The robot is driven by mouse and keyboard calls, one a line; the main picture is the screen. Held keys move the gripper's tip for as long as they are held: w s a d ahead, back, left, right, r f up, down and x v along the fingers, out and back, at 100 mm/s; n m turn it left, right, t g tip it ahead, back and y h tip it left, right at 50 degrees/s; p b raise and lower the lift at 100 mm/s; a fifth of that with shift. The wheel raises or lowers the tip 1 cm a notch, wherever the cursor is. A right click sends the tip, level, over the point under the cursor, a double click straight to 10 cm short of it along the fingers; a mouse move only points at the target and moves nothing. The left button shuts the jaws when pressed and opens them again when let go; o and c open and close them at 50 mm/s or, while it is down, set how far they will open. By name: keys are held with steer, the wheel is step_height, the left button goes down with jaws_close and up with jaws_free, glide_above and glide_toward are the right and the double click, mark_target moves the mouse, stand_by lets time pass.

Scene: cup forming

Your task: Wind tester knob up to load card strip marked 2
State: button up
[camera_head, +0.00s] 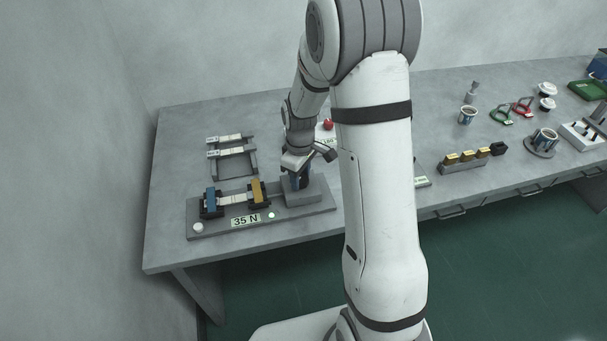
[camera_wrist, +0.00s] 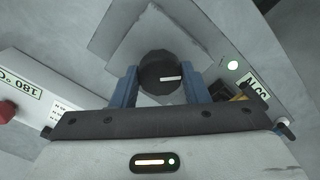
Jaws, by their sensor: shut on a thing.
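The tester (camera_head: 320,209) is a grey base at the front left of the table. A pale card strip (camera_head: 232,199) is stretched between its blue clamp (camera_head: 210,199) and its yellow clamp (camera_head: 257,191); any mark on this strip is too small to read. The display (camera_head: 246,221) reads 35 N. My gripper (camera_head: 298,181) points down over the tester's right end. In the wrist view, its blue fingers stand either side of the round black knob (camera_wrist: 158,72) and are shut on it. The knob's white index line points to the right in that view.
A grey rack (camera_head: 231,163) with more card strips lies behind the tester. A device with a red button (camera_head: 327,125) stands behind my gripper; its label (camera_wrist: 20,88) reads 180 °C. A green light (camera_head: 271,215) glows by the display. Cups and fixtures fill the right side.

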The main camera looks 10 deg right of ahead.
steer(key=shift+w+m, duration=0.1)
steer(key=shift+m, duration=0.5)
steer(key=m+b, duration=0.2)
steer(key=m, duration=0.2)
steer(key=shift+m, duration=0.3)
steer(key=m+b, duration=0.1)
steer(key=m, duration=0.4)
steer(key=shift+m+b, duration=0.4)
steer(key=shift+r, duration=0.1)
steer(key=o, duration=1)
steer(key=shift+r, duration=3.8)
